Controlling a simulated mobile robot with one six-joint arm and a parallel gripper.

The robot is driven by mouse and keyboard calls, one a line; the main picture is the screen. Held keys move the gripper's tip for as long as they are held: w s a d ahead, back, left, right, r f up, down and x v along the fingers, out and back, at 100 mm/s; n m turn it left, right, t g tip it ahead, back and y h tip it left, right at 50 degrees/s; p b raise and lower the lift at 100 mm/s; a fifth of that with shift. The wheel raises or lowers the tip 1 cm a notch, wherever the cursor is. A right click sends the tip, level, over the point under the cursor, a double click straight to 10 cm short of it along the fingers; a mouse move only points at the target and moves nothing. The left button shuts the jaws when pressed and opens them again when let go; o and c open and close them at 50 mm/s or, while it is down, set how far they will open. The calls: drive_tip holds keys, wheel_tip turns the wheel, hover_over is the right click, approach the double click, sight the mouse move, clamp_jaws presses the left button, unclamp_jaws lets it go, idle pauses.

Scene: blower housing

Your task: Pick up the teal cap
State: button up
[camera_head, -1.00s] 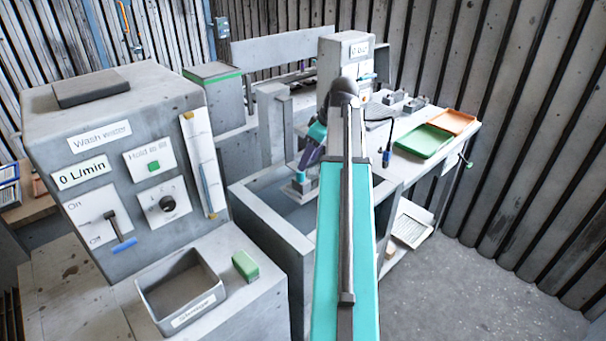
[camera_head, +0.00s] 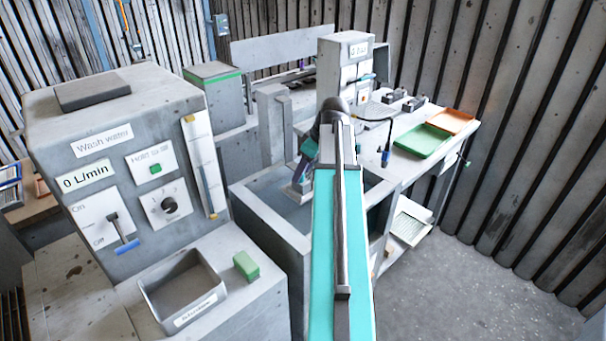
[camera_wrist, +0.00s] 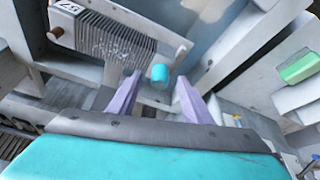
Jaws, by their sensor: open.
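The teal cap (camera_wrist: 160,73) shows in the wrist view as a small rounded piece, beside the end of a grey finned block. My gripper (camera_wrist: 159,80) is open, with its two purple fingers apart. In the picture the cap lies between the fingertips; I cannot tell whether they are level with it or touch it. In the head view my gripper (camera_head: 302,170) points down into the grey basin, and I cannot make out the cap there.
The finned block (camera_wrist: 118,40) is close to the left finger. The basin's grey wall (camera_head: 270,225) rises around my gripper. A green block (camera_head: 246,266) and a grey tray (camera_head: 150,293) are at front left. Green (camera_head: 422,141) and orange (camera_head: 452,121) trays lie at right.

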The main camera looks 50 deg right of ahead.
idle(0.3)
drive_tip(key=c, duration=1.1)
drive_tip(key=shift+r, duration=0.2)
drive_tip(key=shift+c, duration=0.2)
drive_tip(key=shift+r+b, duration=0.8)
drive_tip(key=shift+r, duration=0.75)
drive_tip(key=s+d+b, duration=0.2)
drive_tip(key=s+d, duration=0.2)
drive_tip(key=s, duration=0.3)
drive_tip(key=s+d+r+b, duration=0.1)
drive_tip(key=s+d, duration=0.3)
drive_tip(key=s, duration=0.3)
drive_tip(key=shift+r+b, duration=0.3)
drive_tip(key=shift+b, duration=0.1)
drive_tip(key=shift+a, duration=0.1)
drive_tip(key=shift+w, duration=0.1)
